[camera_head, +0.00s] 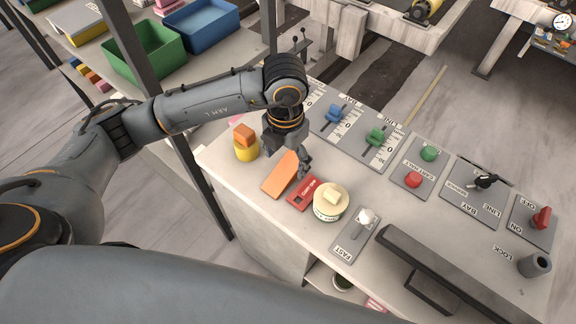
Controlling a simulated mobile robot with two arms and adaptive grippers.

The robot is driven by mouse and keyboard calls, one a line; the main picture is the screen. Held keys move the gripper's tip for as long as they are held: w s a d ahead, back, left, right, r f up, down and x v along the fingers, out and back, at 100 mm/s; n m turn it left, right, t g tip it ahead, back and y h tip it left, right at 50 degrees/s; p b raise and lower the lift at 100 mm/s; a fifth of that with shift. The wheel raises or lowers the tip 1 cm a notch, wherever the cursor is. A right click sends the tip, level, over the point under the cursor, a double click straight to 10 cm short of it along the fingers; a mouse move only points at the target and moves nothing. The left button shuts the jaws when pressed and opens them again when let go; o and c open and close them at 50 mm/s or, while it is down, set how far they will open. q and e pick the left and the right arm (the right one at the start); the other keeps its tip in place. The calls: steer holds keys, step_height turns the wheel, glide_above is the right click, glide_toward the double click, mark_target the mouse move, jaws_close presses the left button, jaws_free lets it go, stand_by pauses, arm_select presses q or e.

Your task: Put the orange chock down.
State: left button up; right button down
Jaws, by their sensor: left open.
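The orange chock (281,174) is a flat-sided orange piece on the pale stone slab (375,195), just below my left gripper in the picture. My left gripper (297,166) is open, with its fingers at the chock's upper right end. Part of the chock's far end is hidden by the gripper, and I cannot tell whether the fingers touch it. My right gripper is not in view.
A yellow cylinder (246,152) topped by an orange block (244,134) stands left of the chock. Switch panels (410,178) line the slab's back. A dark bar (450,270) lies at front right.

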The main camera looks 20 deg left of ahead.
mark_target(284, 171)
arm_select(q)
steer(key=shift+a+f+p, duration=0.1)
steer(key=shift+f+p, duration=0.25)
steer(key=shift+f, duration=0.05)
steer(key=f, duration=0.1)
steer(key=f+p, duration=0.1)
steer(key=f, duration=0.1)
steer(key=shift+w+a+f, duration=0.15)
steer(key=shift+a+f, duration=0.05)
steer(key=shift+f, duration=0.35)
steer(key=c, duration=1.2)
steer(key=shift+c, duration=1.1)
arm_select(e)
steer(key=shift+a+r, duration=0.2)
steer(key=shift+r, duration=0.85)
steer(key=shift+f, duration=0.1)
